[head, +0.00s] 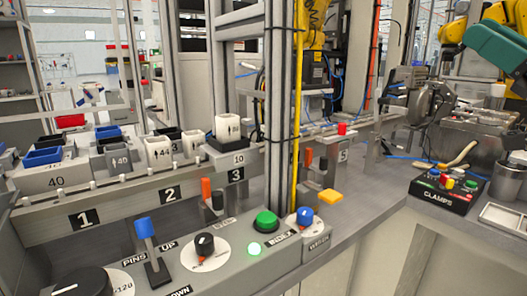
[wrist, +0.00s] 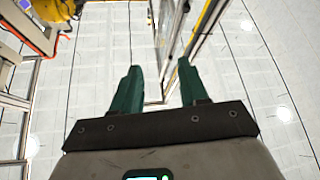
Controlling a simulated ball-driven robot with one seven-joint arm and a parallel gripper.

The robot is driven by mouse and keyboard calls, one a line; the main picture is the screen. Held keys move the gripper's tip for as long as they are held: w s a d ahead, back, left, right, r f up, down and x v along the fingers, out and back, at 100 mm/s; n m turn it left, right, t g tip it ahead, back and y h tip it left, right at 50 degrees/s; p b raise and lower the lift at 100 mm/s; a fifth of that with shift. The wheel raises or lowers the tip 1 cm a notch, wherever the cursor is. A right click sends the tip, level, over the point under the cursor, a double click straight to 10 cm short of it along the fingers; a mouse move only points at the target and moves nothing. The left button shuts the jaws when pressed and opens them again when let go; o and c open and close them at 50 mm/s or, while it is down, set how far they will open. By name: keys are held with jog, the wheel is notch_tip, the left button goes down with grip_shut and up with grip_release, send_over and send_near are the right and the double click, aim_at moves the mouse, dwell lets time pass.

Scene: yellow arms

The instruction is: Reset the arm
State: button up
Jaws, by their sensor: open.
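My gripper (wrist: 157,68) shows in the wrist view with two dark green fingers held apart. Nothing is between the fingers, and they touch nothing. I cannot make out my gripper for sure in the head view. A yellow robot arm (head: 310,22) stands behind the frame posts at the top middle of the head view. Another yellow arm (head: 470,24) is at the top right, near a teal part (head: 497,48) that may or may not belong to it.
A control panel (head: 225,265) with a lit green button (head: 265,219), blue-topped lever (head: 145,229) and knobs spans the front. A black clamps box (head: 440,192) sits right. A numbered rail (head: 130,208) carries cups and bins. An upright post (head: 281,110) stands mid-view. Pale panels lie beyond my fingers.

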jog(key=w+a+f+m+h, duration=0.1)
jog(key=w+f+m+h, duration=0.25)
jog(key=f, duration=0.85)
jog(key=w+a+f+m+h, duration=0.15)
jog(key=f+m+h, duration=0.25)
jog(key=f, duration=0.9)
jog(key=s+a+f+m+g+h, duration=0.1)
jog(key=s+f+m+g+h, duration=0.3)
jog(key=f, duration=1)
jog(key=s+a+f+n+g+h, duration=0.1)
jog(key=s+a+f+g, duration=0.3)
jog(key=f, duration=0.9)
jog(key=s+d+f+m+g+h, duration=0.1)
jog(key=s+d+f+g+h, duration=0.1)
jog(key=s+f, duration=0.6)
jog(key=s+d+f+m+g+h, duration=0.1)
jog(key=s+f+g+h, duration=0.15)
jog(key=s, duration=0.95)
jog(key=s+d+f+m+g+h, duration=0.1)
jog(key=s+d+f+g, duration=0.15)
jog(key=s+f, duration=0.6)
notch_tip(320, 180, up, 26)
jog(key=p, duration=2.3)
jog(key=shift+s+a+p, duration=0.3)
jog(key=shift+a+p, duration=0.1)
